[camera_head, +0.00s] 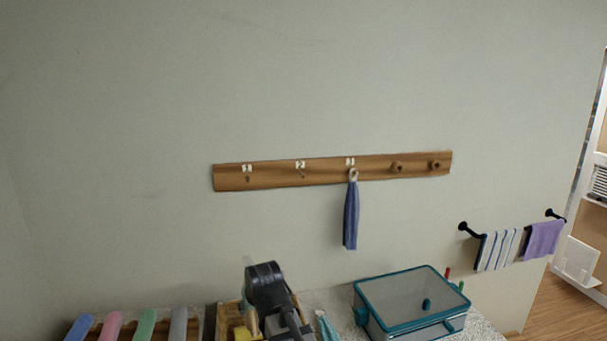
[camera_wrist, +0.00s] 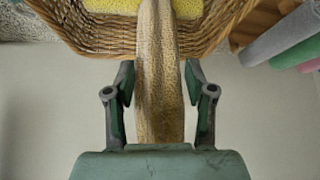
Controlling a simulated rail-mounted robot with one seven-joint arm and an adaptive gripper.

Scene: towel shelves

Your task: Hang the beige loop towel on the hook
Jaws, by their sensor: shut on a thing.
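The beige loop towel (camera_wrist: 158,110) is a speckled tan strip running up the middle of the wrist view. My gripper (camera_wrist: 160,75) is shut on it, with one green-and-grey finger on either side. The towel's upper part shows in front of a wicker basket, and its loop cannot be made out. In the head view, my dark arm hides most of the gripper and towel. The wooden hook rail (camera_head: 270,174) is on the wall. It has small hooks labelled 1 (camera_head: 248,179) and 2 (camera_head: 302,175), both empty. A blue towel (camera_head: 351,215) hangs from hook 3.
The wicker basket (camera_wrist: 95,35) holds yellow cloth. Two bare round pegs (camera_head: 397,167) are right of hook 3. A teal-edged clear box (camera_head: 410,300) stands at right. Rolled towels (camera_head: 145,325) lie at lower left. A bar with striped (camera_head: 497,250) and purple towels is at right.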

